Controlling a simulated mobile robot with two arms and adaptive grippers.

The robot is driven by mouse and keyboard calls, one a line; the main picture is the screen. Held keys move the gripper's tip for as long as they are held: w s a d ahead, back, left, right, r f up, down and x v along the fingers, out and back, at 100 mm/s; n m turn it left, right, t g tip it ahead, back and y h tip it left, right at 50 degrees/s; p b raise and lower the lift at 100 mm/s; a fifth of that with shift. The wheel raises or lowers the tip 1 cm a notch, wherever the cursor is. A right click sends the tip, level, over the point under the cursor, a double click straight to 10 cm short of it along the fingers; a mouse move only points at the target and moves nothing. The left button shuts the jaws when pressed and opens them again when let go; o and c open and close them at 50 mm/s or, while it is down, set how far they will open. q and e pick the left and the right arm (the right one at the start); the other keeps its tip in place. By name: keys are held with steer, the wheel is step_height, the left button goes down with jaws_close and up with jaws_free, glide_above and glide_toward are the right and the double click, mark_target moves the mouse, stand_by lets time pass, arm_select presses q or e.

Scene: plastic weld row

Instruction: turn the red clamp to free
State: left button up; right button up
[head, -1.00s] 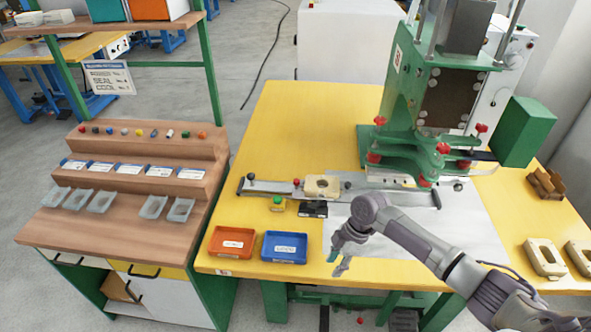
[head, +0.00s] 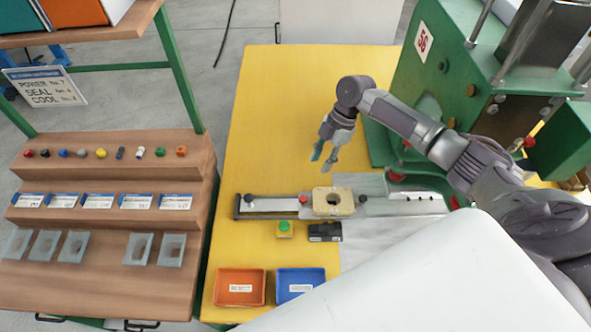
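A small red knob (head: 303,199), which looks like the red clamp, stands on the slide rail (head: 270,203) on the yellow table. It is just left of the beige block (head: 333,201) with a round hole. Which way the knob is turned is too small to tell. My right gripper (head: 323,157) is open and empty, its fingers pointing down. It is beyond the rail, above and slightly right of the red knob in the picture, apart from it. Other red parts (head: 402,177) on the green press are partly hidden by my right arm. My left gripper is not in view.
A green button (head: 285,227) and a black box (head: 325,232) sit in front of the rail. Orange (head: 240,288) and blue (head: 301,284) trays lie nearer. The green press (head: 440,70) stands at right. The yellow table's back left (head: 290,90) is clear.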

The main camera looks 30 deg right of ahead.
steer(key=b, duration=0.9)
glide_toward(303, 199)
steer(key=x, duration=0.7)
steer(key=shift+d+f, duration=0.1)
steer(key=shift+f, duration=0.05)
steer(key=shift+a+f, duration=0.25)
steer(key=shift+f, duration=0.25)
steer(key=shift+c, duration=0.2)
steer(key=shift+r, duration=0.1)
jaws_close()
